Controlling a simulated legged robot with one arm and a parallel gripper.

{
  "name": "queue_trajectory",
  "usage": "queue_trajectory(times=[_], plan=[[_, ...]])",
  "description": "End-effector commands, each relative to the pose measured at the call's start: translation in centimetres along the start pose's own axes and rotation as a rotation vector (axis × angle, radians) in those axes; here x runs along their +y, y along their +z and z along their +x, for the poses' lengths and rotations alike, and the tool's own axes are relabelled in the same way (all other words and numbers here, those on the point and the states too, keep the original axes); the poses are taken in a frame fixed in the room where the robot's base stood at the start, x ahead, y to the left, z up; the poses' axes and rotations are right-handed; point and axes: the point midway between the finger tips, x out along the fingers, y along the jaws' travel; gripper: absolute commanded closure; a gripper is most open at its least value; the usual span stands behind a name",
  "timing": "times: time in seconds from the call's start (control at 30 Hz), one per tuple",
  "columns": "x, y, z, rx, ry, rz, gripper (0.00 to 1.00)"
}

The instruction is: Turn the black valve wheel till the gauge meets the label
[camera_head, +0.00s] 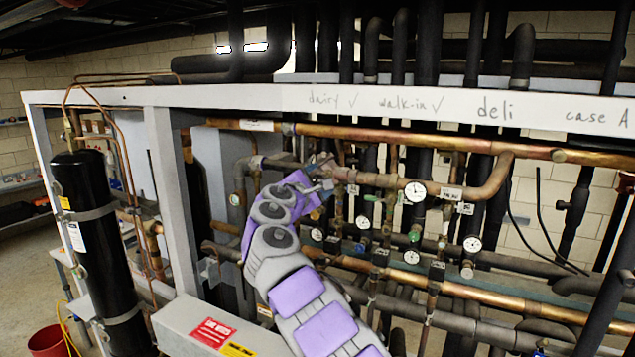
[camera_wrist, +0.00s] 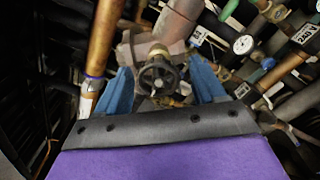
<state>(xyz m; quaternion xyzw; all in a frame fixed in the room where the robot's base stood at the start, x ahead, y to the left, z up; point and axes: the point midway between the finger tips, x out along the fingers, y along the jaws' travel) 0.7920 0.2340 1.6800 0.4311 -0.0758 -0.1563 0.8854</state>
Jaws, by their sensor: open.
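The black valve wheel (camera_wrist: 158,76) is in the middle of the wrist view, on a valve at the end of a pipe. My gripper (camera_wrist: 162,77) is open, with one blue finger on each side of the wheel. I cannot tell whether either finger touches it. In the head view my gripper (camera_head: 318,184) reaches the pipes, and the wheel cannot be made out there. A white-faced gauge (camera_head: 415,191) hangs right of my gripper, near a white label (camera_head: 451,194). A gauge (camera_wrist: 243,44) and a label (camera_wrist: 198,36) also show in the wrist view. Their readings are too small to tell.
Several other gauges, such as a lower right one (camera_head: 472,244), sit among crowded pipes. A copper pipe (camera_wrist: 104,42) runs close left of my gripper. A white beam (camera_head: 360,101) with handwriting crosses above. A black cylinder (camera_head: 95,250) and red bucket (camera_head: 48,341) are at left.

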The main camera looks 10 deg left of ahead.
Motion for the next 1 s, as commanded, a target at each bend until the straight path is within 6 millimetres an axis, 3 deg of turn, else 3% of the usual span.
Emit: queue_trajectory(times=[0.13,0.63,1.0], plan=[[0.0,-0.01,0.0,0.0,0.0,0.0,0.33],[-0.01,-0.01,0.0,0.0,0.0,0.0,0.8],[-0.01,0.01,0.0,0.0,-0.002,0.062,0.82]])
